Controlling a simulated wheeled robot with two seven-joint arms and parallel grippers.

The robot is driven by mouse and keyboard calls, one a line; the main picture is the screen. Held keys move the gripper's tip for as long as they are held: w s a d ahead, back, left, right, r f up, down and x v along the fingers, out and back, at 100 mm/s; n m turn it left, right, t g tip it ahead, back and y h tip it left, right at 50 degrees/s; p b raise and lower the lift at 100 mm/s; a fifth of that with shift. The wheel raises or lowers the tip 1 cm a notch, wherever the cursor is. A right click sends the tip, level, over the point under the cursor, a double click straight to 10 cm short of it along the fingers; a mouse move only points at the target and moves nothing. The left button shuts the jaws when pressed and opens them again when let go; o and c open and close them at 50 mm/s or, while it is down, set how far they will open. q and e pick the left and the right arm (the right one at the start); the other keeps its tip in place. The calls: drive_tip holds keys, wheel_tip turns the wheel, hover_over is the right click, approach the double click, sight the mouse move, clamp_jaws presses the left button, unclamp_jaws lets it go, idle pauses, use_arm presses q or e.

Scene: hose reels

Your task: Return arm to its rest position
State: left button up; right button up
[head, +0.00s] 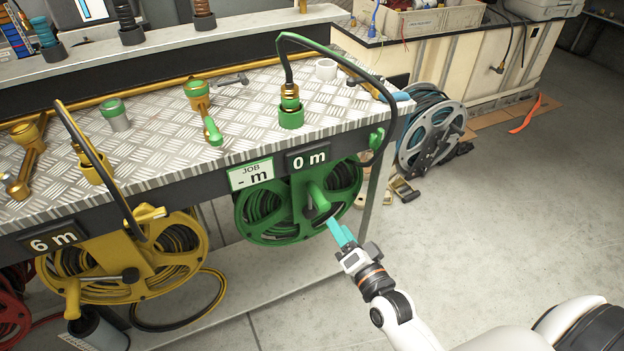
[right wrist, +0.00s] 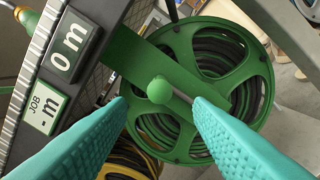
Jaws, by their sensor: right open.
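My right gripper (head: 340,232) is in front of the green hose reel (head: 262,222), below the bench edge. In the right wrist view its two teal fingers (right wrist: 158,118) are apart, with nothing between the tips. The green reel (right wrist: 235,75) and its round crank knob (right wrist: 160,90) show beyond the fingers. I cannot tell how far the tips are from the knob. My left gripper is not in view.
The metal-topped bench (head: 160,150) carries brass and green fittings and a "0 m" display (head: 308,159). A yellow hose reel (head: 130,262) hangs at left. A blue-grey reel (head: 432,135) stands on the floor behind. Open floor (head: 500,230) lies to the right.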

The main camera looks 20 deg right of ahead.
drive_tip(key=s+a+f+n+g, duration=0.1)
drive_tip(key=s+f+n+g, duration=0.3)
drive_tip(key=f, duration=0.6)
drive_tip(key=s+a+f+n+g, duration=0.2)
drive_tip(key=s+f+g, duration=0.3)
drive_tip(key=f, duration=0.6)
drive_tip(key=s+a+f+n+g, duration=0.1)
drive_tip(key=s+f+n+g, duration=0.25)
drive_tip(key=s+f, duration=0.45)
drive_tip(key=s+f+n+g, duration=0.3)
drive_tip(key=s+f+g, duration=0.1)
drive_tip(key=s+f, duration=0.4)
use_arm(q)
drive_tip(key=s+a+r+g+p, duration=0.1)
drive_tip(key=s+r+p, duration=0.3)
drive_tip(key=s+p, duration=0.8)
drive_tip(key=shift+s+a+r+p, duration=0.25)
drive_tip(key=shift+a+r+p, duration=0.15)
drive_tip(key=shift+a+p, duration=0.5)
use_arm(e)
drive_tip(key=s+d+r, duration=0.1)
drive_tip(key=s+r, duration=0.1)
drive_tip(key=s, duration=0.4)
drive_tip(key=s+d+r, duration=0.2)
drive_tip(key=s, duration=0.4)
drive_tip(key=shift+h, duration=0.3)
